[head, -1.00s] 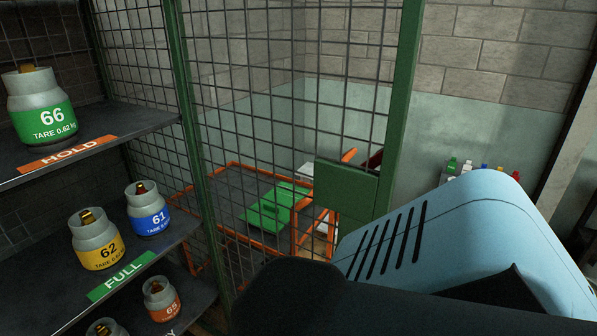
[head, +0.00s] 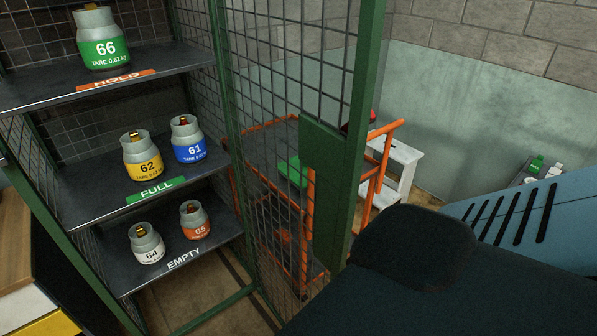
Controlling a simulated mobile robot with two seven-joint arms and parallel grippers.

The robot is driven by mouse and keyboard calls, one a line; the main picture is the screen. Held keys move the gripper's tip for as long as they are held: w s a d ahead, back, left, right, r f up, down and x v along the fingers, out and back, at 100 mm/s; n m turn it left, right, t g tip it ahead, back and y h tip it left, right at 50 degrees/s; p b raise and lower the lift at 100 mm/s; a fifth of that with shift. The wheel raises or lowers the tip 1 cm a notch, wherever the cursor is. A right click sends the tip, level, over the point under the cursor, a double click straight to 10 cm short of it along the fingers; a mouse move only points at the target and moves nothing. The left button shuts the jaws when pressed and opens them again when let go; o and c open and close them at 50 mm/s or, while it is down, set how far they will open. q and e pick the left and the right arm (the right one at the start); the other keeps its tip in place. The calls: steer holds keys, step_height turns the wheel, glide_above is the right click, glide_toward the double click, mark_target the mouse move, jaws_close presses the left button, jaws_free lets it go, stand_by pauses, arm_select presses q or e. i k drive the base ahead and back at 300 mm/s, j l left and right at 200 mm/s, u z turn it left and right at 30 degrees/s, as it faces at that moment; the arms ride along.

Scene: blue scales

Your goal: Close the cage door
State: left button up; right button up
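The cage door (head: 333,170) is a green-framed wire mesh panel with a solid green plate near its free edge. It stands open, swung out to the right of the cage's shelves. A blue arm link of mine with dark slots and a dark rounded part cover the lower right, close to the door's free edge. Neither gripper shows in the head view, so I cannot see whether anything touches the door.
The cage shelves hold cylinders: 66 (head: 102,40) on HOLD, 62 (head: 142,156) and 61 (head: 188,140) on FULL, 64 (head: 147,243) and 65 (head: 194,220) on EMPTY. An orange-railed cart (head: 384,137) and a white step stool (head: 401,154) stand beyond the door.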

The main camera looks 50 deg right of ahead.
mark_target(336, 155)
steer(key=k+l, duration=0.25)
steer(key=l, duration=0.15)
steer(key=k+l+u, duration=0.1)
steer(key=k+l, duration=0.2)
steer(key=l, duration=0.5)
steer(key=k+l+u, duration=0.1)
steer(key=l, duration=0.35)
steer(key=i+l, duration=0.1)
steer(key=l, duration=0.25)
steer(key=i+l, duration=0.1)
steer(key=l, duration=0.25)
steer(key=i+l+u, duration=0.1)
steer(key=l, duration=0.2)
steer(key=k+j+u, duration=0.1)
steer(key=k+j, duration=0.05)
steer(key=k, duration=0.1)
